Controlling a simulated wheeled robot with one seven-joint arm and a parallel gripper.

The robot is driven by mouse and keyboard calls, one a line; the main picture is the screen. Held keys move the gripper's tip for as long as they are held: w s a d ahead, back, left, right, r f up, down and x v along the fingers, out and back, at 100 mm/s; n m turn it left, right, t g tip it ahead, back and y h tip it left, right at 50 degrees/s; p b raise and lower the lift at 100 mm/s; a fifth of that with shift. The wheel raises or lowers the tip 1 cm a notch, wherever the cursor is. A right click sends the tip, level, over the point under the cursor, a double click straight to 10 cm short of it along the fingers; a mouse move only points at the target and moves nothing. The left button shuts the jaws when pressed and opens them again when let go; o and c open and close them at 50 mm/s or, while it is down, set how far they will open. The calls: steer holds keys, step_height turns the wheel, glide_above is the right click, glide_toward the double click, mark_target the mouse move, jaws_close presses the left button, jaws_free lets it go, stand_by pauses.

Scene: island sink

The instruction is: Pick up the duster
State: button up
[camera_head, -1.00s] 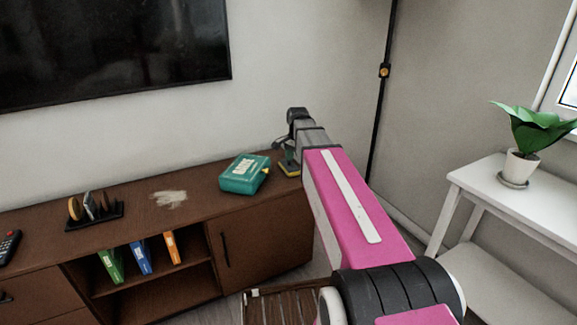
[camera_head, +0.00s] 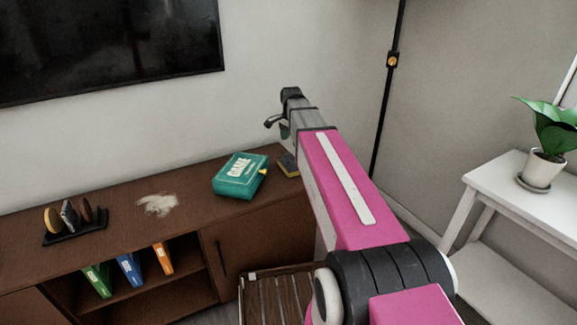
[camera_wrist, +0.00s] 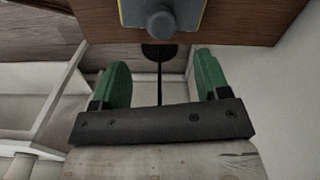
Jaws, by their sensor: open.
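The duster (camera_head: 288,166), a small grey block with a yellow edge, lies at the right end of the brown cabinet top, partly hidden by my arm. In the wrist view the duster (camera_wrist: 190,12) shows at the top edge, cut off, with a round grey knob. My gripper (camera_wrist: 162,76) is open and empty, its two green fingers apart and short of the duster in that view. In the head view my gripper (camera_head: 284,130) is above the duster, mostly hidden behind my arm.
A teal game box (camera_head: 240,176) lies just left of the duster. A pale dust patch (camera_head: 157,204) and a black rack (camera_head: 75,225) are further left on the cabinet (camera_head: 120,215). A white stand (camera_head: 500,175) with a plant (camera_head: 548,135) is at the right.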

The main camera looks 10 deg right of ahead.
mark_target(289, 154)
step_height(289, 154, down, 3)
steer(key=shift+r, duration=0.1)
steer(key=shift+a+f, duration=0.25)
steer(key=shift+f, duration=1.1)
steer(key=shift+a+f, duration=0.2)
steer(key=shift+f, duration=1.1)
steer(key=c, duration=1.3)
